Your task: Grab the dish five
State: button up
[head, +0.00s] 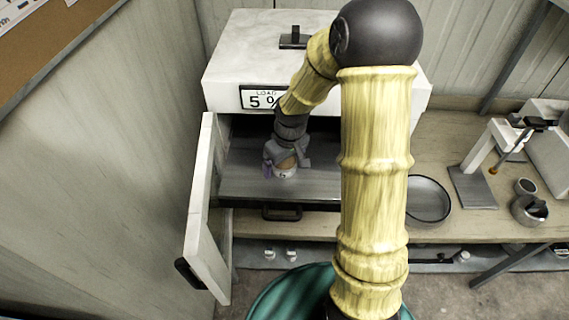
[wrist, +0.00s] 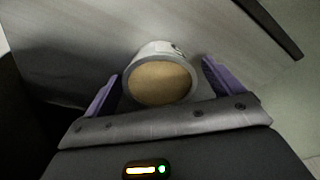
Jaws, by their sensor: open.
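The dish (wrist: 160,82) is a small white round container with tan contents and a dark mark on its outer wall. In the head view the dish (head: 285,173) stands on the dark shelf inside the open white cabinet, partly hidden by my gripper. A mark shows on its side, but I cannot read it surely. My gripper (wrist: 160,88) is open, with one purple finger on each side of the dish. Gaps show between the fingers and the dish wall. My gripper (head: 287,160) reaches down over the dish in the head view.
The white cabinet (head: 240,60) has a "LOAD 5 %" sign (head: 262,98) and its door (head: 203,215) stands open at the left. A round metal pan (head: 428,198) sits on the wooden bench (head: 440,140) at the right. A press-like stand (head: 480,180) and small metal cups (head: 528,205) are farther right.

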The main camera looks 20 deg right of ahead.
jog(key=c, duration=1.1)
jog(key=shift+c, duration=0.2)
notch_tip(320, 180, up, 28)
jog(key=b, duration=0.3)
jog(key=shift+b, duration=0.4)
